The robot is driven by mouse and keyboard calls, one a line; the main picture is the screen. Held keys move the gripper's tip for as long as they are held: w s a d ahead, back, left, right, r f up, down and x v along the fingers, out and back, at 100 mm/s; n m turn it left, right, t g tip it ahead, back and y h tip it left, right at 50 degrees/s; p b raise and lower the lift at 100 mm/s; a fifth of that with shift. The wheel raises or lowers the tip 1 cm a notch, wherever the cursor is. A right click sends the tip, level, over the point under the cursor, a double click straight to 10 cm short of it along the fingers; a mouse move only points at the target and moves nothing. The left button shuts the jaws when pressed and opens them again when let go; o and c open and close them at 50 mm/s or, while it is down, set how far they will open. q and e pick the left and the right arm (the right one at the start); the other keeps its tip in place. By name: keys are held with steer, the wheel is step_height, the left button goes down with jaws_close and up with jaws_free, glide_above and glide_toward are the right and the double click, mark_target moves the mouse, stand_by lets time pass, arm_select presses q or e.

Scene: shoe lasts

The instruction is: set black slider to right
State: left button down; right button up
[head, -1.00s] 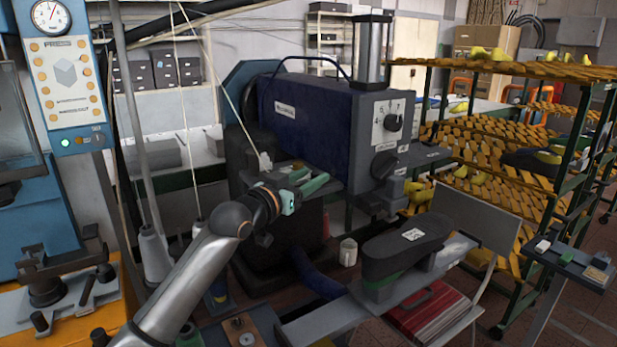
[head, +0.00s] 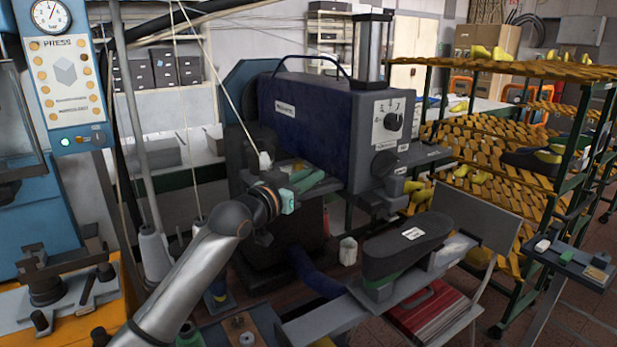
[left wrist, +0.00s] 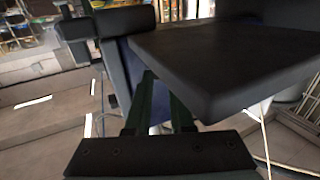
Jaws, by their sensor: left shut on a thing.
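My left gripper (head: 314,179), with green fingers, is at the front of the dark blue machine (head: 310,125), low on its left side. In the left wrist view, a broad black block, which I take to be the black slider (left wrist: 225,60), lies right at the dark green fingers (left wrist: 160,95). The fingers are shut on it. Its edge covers the fingertips, so the exact grip is hidden. In the head view I cannot make out the slider apart from the dark machine parts near the gripper. My right gripper is not in view.
A black shoe sole (head: 408,242) lies on a grey bench right of the arm. A blue press (head: 40,220) stands at the left. A rack with wooden shelves (head: 500,130) holds yellow lasts at the right. A small side table (head: 570,262) stands at the right edge.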

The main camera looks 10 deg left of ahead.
mark_target(337, 166)
arm_select(q)
steer(key=shift+d, duration=0.1)
stand_by(0.7)
steer(key=shift+w+d, duration=0.2)
steer(key=w+d, duration=0.2)
steer(key=shift+w+d, duration=0.25)
steer(key=shift+w, duration=0.05)
steer(key=shift+d, duration=0.1)
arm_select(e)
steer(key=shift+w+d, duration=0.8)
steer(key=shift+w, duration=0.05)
arm_select(q)
steer(key=c, duration=0.8)
jaws_free()
steer(key=shift+o, duration=0.2)
